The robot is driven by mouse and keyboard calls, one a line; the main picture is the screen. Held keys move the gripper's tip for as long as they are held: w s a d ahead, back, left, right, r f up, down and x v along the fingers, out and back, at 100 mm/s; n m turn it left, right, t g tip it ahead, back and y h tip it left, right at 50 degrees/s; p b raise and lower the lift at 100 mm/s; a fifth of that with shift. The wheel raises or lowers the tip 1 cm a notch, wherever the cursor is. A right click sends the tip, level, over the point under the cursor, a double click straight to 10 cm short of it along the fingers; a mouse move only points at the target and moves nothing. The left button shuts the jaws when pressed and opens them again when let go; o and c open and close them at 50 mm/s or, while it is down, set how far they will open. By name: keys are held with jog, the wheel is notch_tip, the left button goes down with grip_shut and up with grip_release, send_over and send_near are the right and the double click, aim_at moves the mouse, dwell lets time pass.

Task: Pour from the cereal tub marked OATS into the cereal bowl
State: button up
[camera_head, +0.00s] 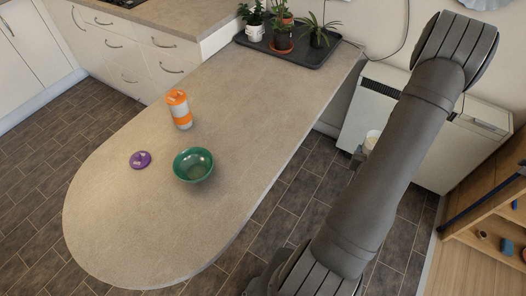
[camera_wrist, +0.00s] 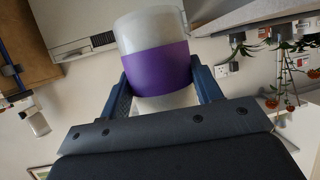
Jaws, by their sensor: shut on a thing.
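My gripper (camera_wrist: 163,88) is shut on a translucent white tub with a purple band (camera_wrist: 155,65). The held tub also shows in the head view (camera_head: 371,139), partly hidden by my arm, off the right side of the table. No marking is readable on it. A green bowl (camera_head: 194,165) stands on the table; its inside looks empty. A purple lid (camera_head: 140,160) lies on the table left of the bowl. A white and orange tub with an orange lid (camera_head: 179,110) stands upright behind the bowl; I cannot read its label.
The beige table (camera_head: 130,225) is clear in front of the bowl. A dark tray (camera_head: 335,50) with several potted plants sits at its far end. A white heater (camera_head: 375,100) stands by the wall beyond the held tub. A wooden shelf (camera_head: 490,235) is at the right.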

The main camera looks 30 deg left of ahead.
jog(key=s+a+r+n+g+y, duration=0.1)
jog(key=s+a+r+n+y, duration=0.3)
jog(key=a, duration=0.7)
jog(key=s+a+n+g+y, duration=0.1)
jog(key=s+a+g+y, duration=0.1)
jog(key=s+a, duration=0.6)
jog(key=s+a+r+n+g+y, duration=0.1)
jog(key=s+a+r+n+y, duration=0.15)
jog(key=a, duration=1.05)
jog(key=s+a+r+n+g+y, duration=0.15)
jog(key=s+a, duration=0.25)
jog(key=s, duration=0.4)
jog(key=s+a+r+n+g+y, duration=0.1)
jog(key=s+a+r+n+g, duration=0.15)
jog(key=s+a, duration=0.4)
jog(key=s+d+f+n+g, duration=0.1)
jog(key=s+f+n+g, duration=0.1)
jog(key=s, duration=0.6)
jog(key=s+d+f+n+g, duration=0.1)
jog(key=s+f+n+g, duration=0.1)
jog(key=s, duration=0.5)
jog(key=shift+s+f+n+g+y, duration=0.25)
jog(key=shift+s+n+g+y, duration=0.15)
jog(key=shift+g, duration=0.1)
